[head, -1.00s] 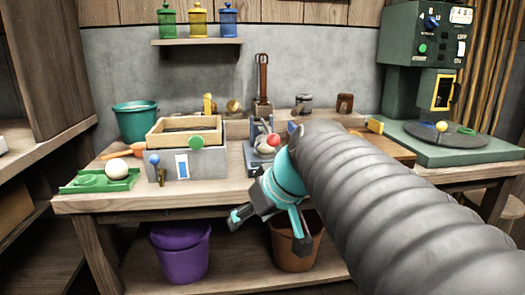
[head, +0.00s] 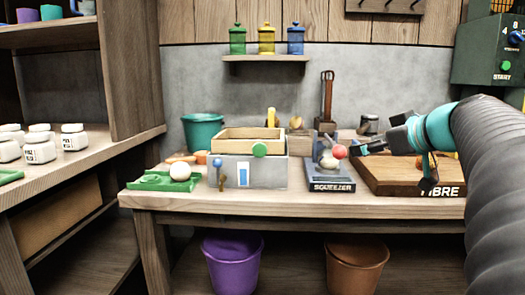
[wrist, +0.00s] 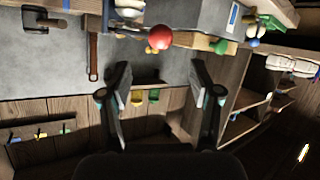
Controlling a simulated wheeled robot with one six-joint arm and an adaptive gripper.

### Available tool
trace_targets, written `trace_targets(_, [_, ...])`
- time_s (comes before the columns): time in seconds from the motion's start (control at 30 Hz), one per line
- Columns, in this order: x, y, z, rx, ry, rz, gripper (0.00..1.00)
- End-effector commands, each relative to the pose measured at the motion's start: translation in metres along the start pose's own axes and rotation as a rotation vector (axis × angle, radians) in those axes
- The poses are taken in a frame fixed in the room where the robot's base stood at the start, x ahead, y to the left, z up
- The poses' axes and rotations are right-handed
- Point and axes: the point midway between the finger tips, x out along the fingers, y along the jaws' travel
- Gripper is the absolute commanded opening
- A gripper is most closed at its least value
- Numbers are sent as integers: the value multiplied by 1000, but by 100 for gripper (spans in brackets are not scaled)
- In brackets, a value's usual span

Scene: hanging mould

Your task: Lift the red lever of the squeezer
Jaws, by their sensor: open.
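The squeezer (head: 332,180) stands on the workbench, with its name on the front of its dark base. The red ball knob of its lever (head: 340,151) is at its upper right, above a pale rounded piece. My gripper (head: 393,165) is open and empty just right of the knob, with one dark finger close to it; I cannot tell whether they touch. In the wrist view the red knob (wrist: 160,37) is beyond and between the spread fingers of my gripper (wrist: 159,68). The lever's arm is mostly hidden behind the knob.
A grey box with a wooden tray (head: 252,172) stands left of the squeezer. A wooden board marked FIBRE (head: 390,180) lies to the right, under my gripper. A green tray with a white ball (head: 165,181) is at the bench's left. Purple (head: 232,262) and brown (head: 354,266) buckets stand below.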

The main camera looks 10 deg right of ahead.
Motion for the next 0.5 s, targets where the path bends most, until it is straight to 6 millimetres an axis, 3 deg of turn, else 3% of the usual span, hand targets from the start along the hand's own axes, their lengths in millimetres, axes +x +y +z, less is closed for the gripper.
trace_targets(0.3, [61,-2,0,1,-1,-6,63])
trace_targets(0.5, [88,-1,0,0,-1,-3,63])
